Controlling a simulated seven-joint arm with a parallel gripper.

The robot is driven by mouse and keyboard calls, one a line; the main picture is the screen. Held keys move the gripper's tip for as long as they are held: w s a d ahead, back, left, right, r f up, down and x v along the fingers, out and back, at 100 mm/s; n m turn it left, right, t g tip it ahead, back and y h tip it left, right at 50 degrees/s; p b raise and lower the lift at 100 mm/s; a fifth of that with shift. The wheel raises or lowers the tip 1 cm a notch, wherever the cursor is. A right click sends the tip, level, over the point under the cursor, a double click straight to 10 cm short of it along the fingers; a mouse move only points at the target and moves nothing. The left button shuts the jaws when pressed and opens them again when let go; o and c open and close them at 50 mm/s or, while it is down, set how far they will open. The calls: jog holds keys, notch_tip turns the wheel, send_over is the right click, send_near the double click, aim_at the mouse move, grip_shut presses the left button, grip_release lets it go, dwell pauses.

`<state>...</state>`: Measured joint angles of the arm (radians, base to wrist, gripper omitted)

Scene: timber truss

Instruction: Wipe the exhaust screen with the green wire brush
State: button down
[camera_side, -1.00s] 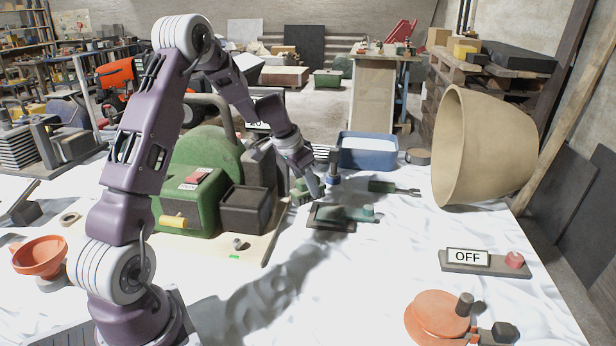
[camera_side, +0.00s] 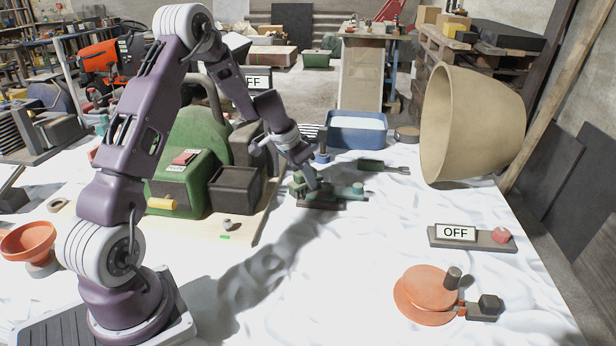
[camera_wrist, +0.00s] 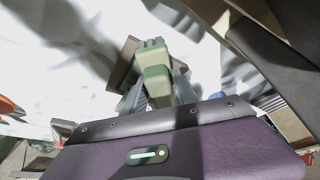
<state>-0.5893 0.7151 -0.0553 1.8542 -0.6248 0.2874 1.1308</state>
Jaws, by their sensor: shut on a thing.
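My gripper (camera_side: 311,184) is beside the green machine, low over a dark tray-like holder (camera_side: 328,206). In the wrist view my gripper (camera_wrist: 158,92) is shut on a green block-shaped tool (camera_wrist: 155,76) with grey ends, which looks like the green wire brush. Part of this green tool shows left of the fingers in the side view (camera_side: 297,188). The dark holder (camera_wrist: 122,68) lies under it in the wrist view; I cannot tell whether they touch. The green machine (camera_side: 197,145) has a dark open-topped box (camera_side: 236,190) at its front. I cannot clearly pick out the exhaust screen.
A large tan bucket (camera_side: 470,125) lies tipped at the right. An OFF sign base (camera_side: 470,240) and an orange round clamp (camera_side: 428,292) stand front right. White cloth between is clear.

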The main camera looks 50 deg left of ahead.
jog(key=shift+s+a, duration=0.65)
jog(key=shift+a, duration=0.05)
jog(key=shift+w+d, duration=1.35)
jog(key=shift+d, duration=0.05)
jog(key=shift+s+a, duration=1.5)
jog(key=shift+a, duration=0.05)
jog(key=shift+r, duration=4.1)
jog(key=shift+w, duration=0.1)
